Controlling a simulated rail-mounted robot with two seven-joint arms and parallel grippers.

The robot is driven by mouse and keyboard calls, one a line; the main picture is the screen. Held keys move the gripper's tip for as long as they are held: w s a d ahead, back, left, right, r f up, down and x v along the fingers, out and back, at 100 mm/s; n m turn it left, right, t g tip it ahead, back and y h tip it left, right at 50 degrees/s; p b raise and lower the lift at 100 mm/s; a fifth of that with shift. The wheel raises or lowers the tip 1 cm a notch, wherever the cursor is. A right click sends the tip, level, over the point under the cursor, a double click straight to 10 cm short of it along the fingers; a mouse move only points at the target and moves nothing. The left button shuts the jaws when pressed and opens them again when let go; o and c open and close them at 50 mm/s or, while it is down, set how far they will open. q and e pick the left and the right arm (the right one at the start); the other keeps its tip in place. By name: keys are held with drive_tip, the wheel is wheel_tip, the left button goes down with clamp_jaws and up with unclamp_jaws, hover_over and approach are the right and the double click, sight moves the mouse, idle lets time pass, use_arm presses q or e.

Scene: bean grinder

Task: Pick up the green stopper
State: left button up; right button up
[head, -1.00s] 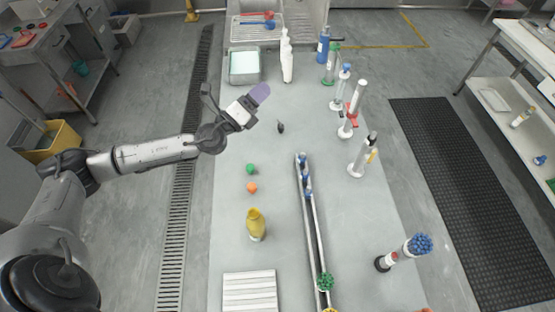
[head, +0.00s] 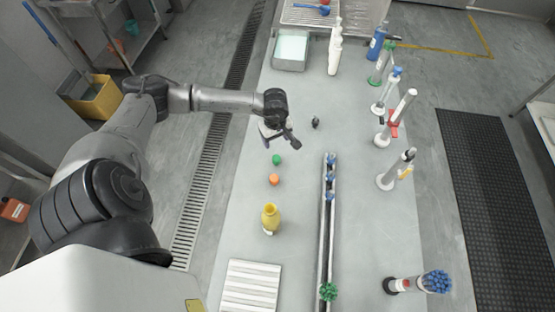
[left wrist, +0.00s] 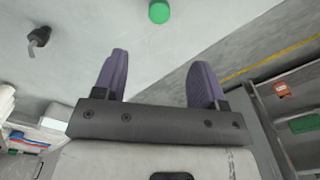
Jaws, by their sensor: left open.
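The green stopper (head: 277,159) lies on the grey table near its left edge, just behind an orange stopper. My left gripper (head: 281,142) is above the table, a little beyond the stopper in the head view, with its fingers mostly hidden there. In the left wrist view my left gripper (left wrist: 160,85) is open, with two purple fingers apart and nothing between them. The green stopper also shows there (left wrist: 159,12), past the fingertips near the top edge and apart from them. My right gripper is not in view.
The orange stopper (head: 274,180) and a yellow bottle (head: 270,217) stand in front of the green stopper. A small black object (head: 315,122) lies to its right. A long rail (head: 327,235) with blue pieces runs along the table. Several stands line the right side.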

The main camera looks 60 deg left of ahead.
sight(276, 158)
use_arm(q)
drive_tip(key=shift+m, duration=0.5)
wheel_tip(276, 158, down, 8)
drive_tip(key=shift+f, duration=0.25)
wheel_tip(276, 158, down, 4)
drive_tip(key=shift+w+d+f+p, duration=0.1)
drive_tip(key=shift+d+p, duration=0.05)
drive_tip(key=shift+p, duration=0.35)
drive_tip(key=shift+f, duration=0.55)
drive_tip(key=c, duration=1)
